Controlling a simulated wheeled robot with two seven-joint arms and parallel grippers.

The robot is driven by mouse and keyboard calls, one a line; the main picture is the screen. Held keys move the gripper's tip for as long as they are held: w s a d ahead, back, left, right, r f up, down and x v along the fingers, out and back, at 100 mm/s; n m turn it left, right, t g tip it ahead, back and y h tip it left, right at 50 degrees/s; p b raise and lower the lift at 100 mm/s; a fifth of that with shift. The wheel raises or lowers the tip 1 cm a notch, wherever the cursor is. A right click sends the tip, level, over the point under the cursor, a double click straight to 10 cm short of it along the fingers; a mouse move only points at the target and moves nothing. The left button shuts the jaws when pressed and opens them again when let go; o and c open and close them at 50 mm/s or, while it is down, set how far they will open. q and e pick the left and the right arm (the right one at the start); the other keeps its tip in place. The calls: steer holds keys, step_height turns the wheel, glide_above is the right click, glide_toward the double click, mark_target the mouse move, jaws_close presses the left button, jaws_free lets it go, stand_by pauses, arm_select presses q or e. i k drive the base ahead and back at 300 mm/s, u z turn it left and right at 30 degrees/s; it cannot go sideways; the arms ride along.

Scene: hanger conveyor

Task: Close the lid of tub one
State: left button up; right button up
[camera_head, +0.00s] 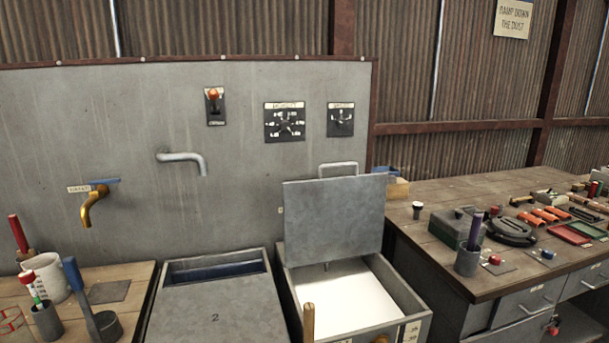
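An open grey metal tub (412,309) stands at bottom centre, holding a flat white surface inside. Its grey lid (335,222) is raised, standing nearly upright at the back with a bar handle (338,168) on its top edge. That lid covers the front, and a dark blue strip shows at the back. Neither of my grippers is in view.
A wooden handle (308,322) rises at the open tub's front left. A workbench with tools (445,268) stands right, close beside the tub. A left bench (125,275) holds cups and a ladle. A grey pipe spout (185,158) and brass tap (93,205) project from the wall panel.

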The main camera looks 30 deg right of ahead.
mark_target(332, 219)
steer(key=u, duration=0.15)
steer(key=k, duration=0.45)
steer(key=z, duration=1)
steer(key=i, duration=1.1)
steer(key=u, duration=0.7)
